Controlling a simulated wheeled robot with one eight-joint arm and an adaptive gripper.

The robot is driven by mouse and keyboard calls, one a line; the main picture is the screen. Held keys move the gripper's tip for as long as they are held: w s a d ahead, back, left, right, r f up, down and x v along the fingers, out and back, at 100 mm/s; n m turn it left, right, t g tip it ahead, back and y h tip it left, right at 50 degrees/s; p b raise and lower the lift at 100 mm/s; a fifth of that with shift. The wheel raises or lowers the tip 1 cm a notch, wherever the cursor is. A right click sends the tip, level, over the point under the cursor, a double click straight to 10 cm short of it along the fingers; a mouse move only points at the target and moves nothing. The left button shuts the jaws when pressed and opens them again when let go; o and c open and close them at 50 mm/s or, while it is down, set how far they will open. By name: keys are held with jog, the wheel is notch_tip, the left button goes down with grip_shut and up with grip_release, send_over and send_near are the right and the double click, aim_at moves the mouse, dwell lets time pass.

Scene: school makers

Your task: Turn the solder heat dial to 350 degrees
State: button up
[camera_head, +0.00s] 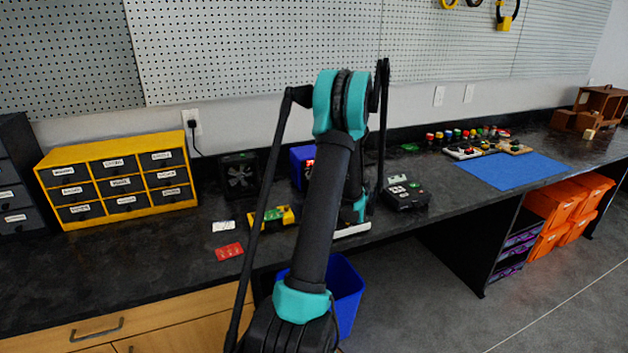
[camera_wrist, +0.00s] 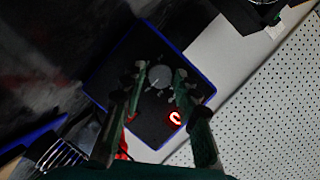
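The solder station (camera_wrist: 135,118) shows in the wrist view as a black panel with a blue rim. A round grey dial (camera_wrist: 160,78) is on the panel, with small pale marks around it. A lit red display (camera_wrist: 175,118) glows below it; its number is not readable. My gripper (camera_wrist: 160,70) is open, with one finger on each side of the dial in this view. I cannot tell whether either finger touches it. In the head view the blue station (camera_head: 297,160) is mostly hidden behind my arm, and my gripper is largely hidden too.
A black fan box (camera_head: 239,176) stands left of the station, beside a yellow drawer cabinet (camera_head: 118,181). A yellow tool (camera_head: 272,217) and a red card (camera_head: 229,251) lie in front. A black device (camera_head: 407,194) is to the right. A pegboard (camera_head: 250,50) stands behind.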

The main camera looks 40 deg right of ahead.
jog(key=shift+o, duration=1.1)
jog(key=v, duration=1.2)
